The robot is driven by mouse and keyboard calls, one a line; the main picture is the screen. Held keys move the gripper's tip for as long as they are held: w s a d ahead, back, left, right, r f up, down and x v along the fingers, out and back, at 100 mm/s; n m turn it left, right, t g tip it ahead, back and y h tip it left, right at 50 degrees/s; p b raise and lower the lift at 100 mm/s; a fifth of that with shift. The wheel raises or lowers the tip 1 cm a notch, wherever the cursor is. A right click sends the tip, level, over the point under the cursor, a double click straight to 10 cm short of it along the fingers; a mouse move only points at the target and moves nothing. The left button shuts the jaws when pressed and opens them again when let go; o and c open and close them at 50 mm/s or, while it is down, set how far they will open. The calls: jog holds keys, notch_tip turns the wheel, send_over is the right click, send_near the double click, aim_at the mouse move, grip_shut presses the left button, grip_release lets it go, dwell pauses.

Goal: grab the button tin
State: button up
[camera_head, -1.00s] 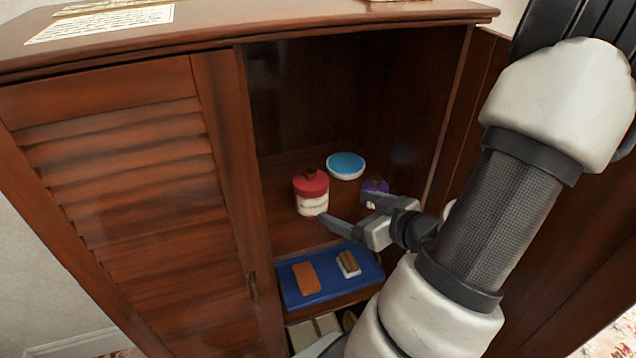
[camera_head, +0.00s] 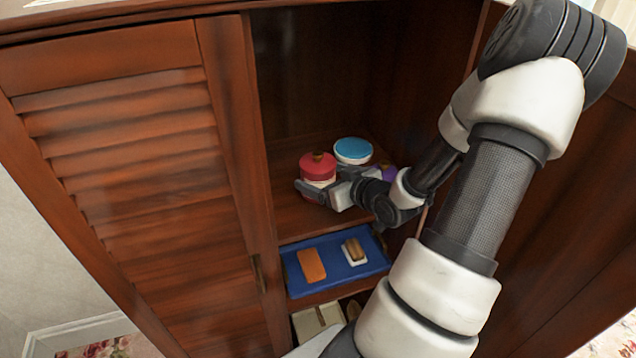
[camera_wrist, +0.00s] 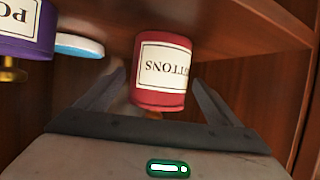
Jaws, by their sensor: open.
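The button tin (camera_head: 317,163) is red with a cream label and a small knob on its lid. It stands on the cabinet's upper shelf. In the wrist view the tin (camera_wrist: 163,98) appears upside down, with "TTONS" readable on its label. My gripper (camera_head: 326,184) is open in front of the tin. In the wrist view its two fingers stand to either side of the tin's lid end, with a gap on both sides. The gripper hides the tin's lower front in the head view.
A blue-lidded round container (camera_head: 352,149) stands behind and right of the tin. A purple tin (camera_head: 388,172) is close to my wrist at right. Below, a blue tray (camera_head: 291,268) holds an orange block and a brush-like item. The louvered door (camera_head: 130,170) bounds the left.

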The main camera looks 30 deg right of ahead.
jog(key=shift+x, duration=1.55)
jog(key=shift+s, duration=0.1)
jog(key=c, duration=1.7)
